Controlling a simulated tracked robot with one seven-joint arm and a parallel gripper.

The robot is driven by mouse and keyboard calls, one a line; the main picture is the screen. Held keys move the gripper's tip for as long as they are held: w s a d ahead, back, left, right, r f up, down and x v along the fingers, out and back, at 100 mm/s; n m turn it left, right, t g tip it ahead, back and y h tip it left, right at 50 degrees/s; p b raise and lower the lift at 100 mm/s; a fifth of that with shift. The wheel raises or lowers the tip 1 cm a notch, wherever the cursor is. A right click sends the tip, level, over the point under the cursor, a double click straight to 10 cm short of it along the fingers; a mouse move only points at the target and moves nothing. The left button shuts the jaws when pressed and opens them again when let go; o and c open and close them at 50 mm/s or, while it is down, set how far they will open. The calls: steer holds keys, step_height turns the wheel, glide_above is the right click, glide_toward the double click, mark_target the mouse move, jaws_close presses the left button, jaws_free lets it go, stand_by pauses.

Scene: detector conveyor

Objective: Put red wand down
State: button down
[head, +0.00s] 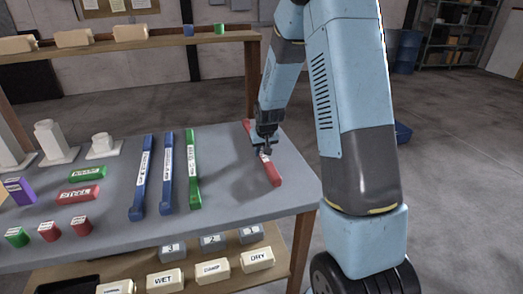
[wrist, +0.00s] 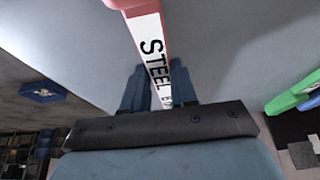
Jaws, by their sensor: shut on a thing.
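The red wand (head: 273,173) is at the right end of the grey table (head: 231,197), to the right of the green wand. It has a white label, and in the wrist view the label on the wand (wrist: 152,50) reads STEEL, with the rest cut off by the gripper. My gripper (head: 265,149) is shut on the wand around its middle; in the wrist view the two fingers of my gripper (wrist: 157,88) sit on either side of it. The wand looks to be at or just above the tabletop; I cannot tell if it touches.
A green wand (head: 193,170) and two blue wands (head: 168,172) (head: 143,177) lie side by side to the left. Small red, green and purple blocks and white stands are farther left. A shelf below holds labelled blocks. A blue bin (wrist: 42,92) is on the floor.

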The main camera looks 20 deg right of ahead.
steer(key=c, duration=0.9)
jaws_free()
steer(key=s+r, duration=1.9)
steer(key=r, duration=0.5)
steer(key=shift+t, duration=0.6)
steer(key=s+r, duration=0.1)
steer(key=s, duration=0.4)
steer(key=s+r, duration=0.1)
steer(key=s, duration=0.5)
steer(key=s+r, duration=0.2)
steer(key=s, duration=0.3)
steer(key=shift+s+a, duration=0.25)
steer(key=shift+a, duration=0.05)
